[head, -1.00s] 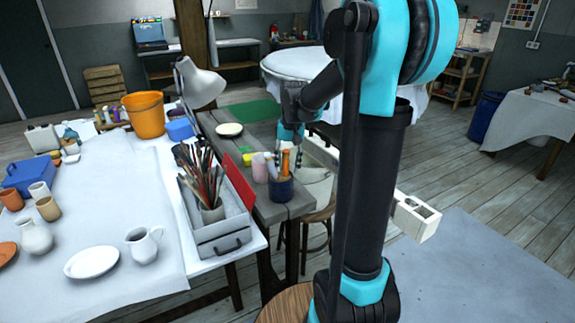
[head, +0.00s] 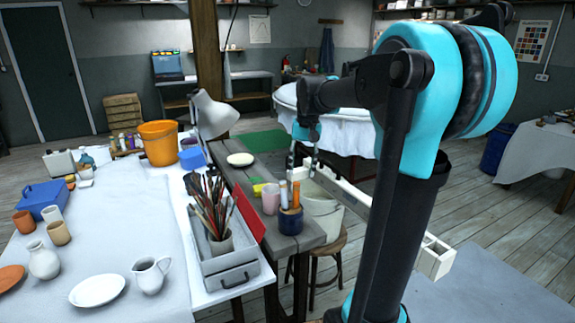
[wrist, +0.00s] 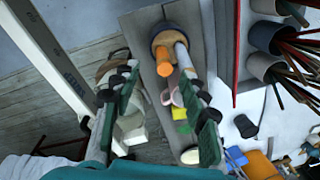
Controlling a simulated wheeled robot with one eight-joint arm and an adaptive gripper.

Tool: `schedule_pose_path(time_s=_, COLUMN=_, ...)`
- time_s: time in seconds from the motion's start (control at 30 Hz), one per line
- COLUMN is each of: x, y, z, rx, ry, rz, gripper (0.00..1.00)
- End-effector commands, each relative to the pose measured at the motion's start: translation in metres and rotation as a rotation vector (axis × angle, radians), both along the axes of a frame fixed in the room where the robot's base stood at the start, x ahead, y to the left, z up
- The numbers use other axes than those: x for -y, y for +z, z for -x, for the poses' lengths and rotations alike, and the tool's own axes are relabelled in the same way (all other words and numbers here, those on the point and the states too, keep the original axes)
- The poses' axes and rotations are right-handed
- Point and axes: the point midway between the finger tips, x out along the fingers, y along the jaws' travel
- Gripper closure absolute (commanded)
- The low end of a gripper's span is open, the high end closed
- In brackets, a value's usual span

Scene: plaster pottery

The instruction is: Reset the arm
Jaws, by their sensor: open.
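My gripper (head: 304,160) is open and hangs empty in the air in the head view. It is above and behind a dark blue cup (head: 290,222), clear of it. In the wrist view my gripper's (wrist: 155,80) two fingers are spread with nothing between them. The blue cup (wrist: 166,36) holds an orange stick (head: 296,194) and a white stick (head: 283,195), both upright. The cup stands near the front end of a narrow grey wooden bench (head: 305,236).
A pink cup (head: 270,199), a grey toolbox (head: 226,280) with brushes and a red panel (head: 249,213) are left of the blue cup. A white bucket (head: 324,212) stands on a stool to the right.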

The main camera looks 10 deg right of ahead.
Motion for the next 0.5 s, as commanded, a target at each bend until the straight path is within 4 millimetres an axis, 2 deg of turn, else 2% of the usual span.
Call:
schedule_pose_path(time_s=0.17, x=0.006, y=-0.052, z=0.039, rx=0.075, ry=0.032, rz=0.018, gripper=0.56)
schedule_pose_path(time_s=0.4, x=0.018, y=-0.157, z=0.133, rx=0.233, ry=0.103, rz=0.065, gripper=0.56)
schedule_pose_path(time_s=0.5, x=0.021, y=-0.188, z=0.167, rx=0.284, ry=0.128, rz=0.083, gripper=0.56)
